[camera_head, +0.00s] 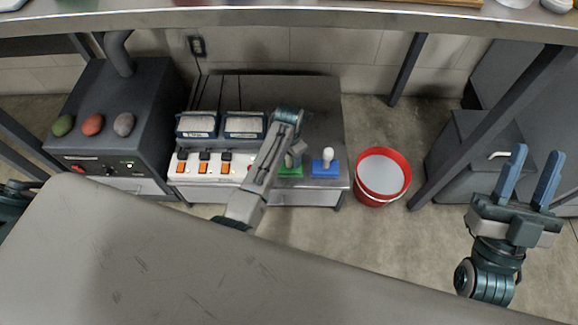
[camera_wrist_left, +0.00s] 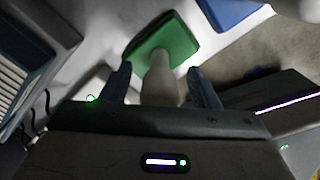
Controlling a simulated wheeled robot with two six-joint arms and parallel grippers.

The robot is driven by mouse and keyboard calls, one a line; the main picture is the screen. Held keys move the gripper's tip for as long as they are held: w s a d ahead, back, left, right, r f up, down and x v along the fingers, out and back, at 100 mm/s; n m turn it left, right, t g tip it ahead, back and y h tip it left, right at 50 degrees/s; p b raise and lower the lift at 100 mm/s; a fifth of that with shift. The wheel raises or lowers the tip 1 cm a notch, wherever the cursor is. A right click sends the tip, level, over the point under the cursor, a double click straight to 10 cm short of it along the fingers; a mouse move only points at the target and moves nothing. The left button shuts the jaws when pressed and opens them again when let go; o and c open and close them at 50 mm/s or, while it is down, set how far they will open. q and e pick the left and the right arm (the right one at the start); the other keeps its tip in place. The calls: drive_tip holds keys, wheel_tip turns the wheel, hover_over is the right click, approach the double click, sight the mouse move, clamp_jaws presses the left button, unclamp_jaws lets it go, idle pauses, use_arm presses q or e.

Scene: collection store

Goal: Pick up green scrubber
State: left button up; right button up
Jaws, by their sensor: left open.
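The green scrubber (camera_head: 291,170) sits on the low grey bench, partly hidden by my left arm in the head view. In the left wrist view its green pad (camera_wrist_left: 176,40) and pale upright handle (camera_wrist_left: 160,82) show clearly. My left gripper (camera_wrist_left: 160,77) is open, with one blue finger on each side of the handle; whether either finger touches it I cannot tell. In the head view the left gripper (camera_head: 293,156) is just above the scrubber. My right gripper (camera_head: 537,156) is open and empty at the far right, over the floor.
A blue scrubber (camera_head: 325,167) with a white handle stands close to the right of the green one. A white switch strip (camera_head: 212,171) lies to the left. A red bucket (camera_head: 382,198) stands right of the bench. A shelf edge (camera_head: 290,17) crosses above.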

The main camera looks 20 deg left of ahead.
use_arm(q)
clamp_jaws()
drive_tip(key=shift+r, duration=0.1)
idle(0.3)
